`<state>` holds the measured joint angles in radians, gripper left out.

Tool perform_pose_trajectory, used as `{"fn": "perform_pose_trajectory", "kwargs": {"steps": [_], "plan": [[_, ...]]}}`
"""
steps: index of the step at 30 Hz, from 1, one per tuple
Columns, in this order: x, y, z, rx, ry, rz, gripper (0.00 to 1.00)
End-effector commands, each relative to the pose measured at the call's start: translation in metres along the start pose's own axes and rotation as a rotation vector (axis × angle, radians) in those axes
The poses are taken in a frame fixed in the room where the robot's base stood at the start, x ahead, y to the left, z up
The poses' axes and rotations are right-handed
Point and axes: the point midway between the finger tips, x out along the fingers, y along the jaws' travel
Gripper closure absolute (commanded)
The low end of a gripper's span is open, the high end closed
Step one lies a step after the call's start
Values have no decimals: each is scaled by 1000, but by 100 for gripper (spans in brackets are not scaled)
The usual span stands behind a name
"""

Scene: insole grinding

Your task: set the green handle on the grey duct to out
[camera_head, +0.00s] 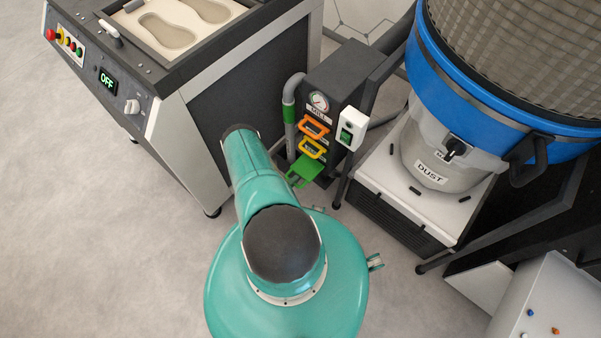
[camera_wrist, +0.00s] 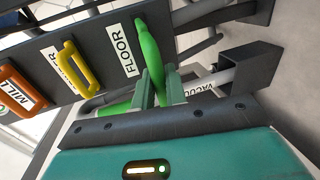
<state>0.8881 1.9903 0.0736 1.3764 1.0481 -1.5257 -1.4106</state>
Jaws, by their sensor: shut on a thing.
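The green handle (camera_head: 303,172) is the lowest of three coloured handles on the dark grey duct (camera_head: 345,68). In the head view it stands out from the duct's front. In the wrist view the green handle (camera_wrist: 149,50) is a long bar beside the FLOOR label (camera_wrist: 124,50), on the dark duct panel (camera_wrist: 92,22). My gripper (camera_wrist: 159,84) has its two pale green fingers on either side of the lower part of the handle, shut on it. My gripper is not clearly visible in the head view.
An orange handle (camera_head: 314,127) and a yellow handle (camera_head: 312,148) sit above the green one. A white switch box (camera_head: 351,127) is to their right. The dust collector (camera_head: 432,165) stands right, the grinding machine (camera_head: 130,100) left. A grey VACUUM pipe (camera_wrist: 222,79) passes close to my gripper.

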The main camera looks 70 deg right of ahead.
Motion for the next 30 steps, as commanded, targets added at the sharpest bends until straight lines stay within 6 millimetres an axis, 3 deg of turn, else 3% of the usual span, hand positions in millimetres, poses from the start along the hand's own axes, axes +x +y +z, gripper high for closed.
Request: {"fn": "perform_pose_trajectory", "kwargs": {"steps": [11,12,15,25,30], "plan": [[-11,-2,-3,4,6,-1,100],[-11,-2,-3,3,6,-2,85],[-11,-2,-2,3,5,-1,69],[-12,-2,-1,2,4,0,69],[-32,-2,-2,0,6,-1,69]]}}
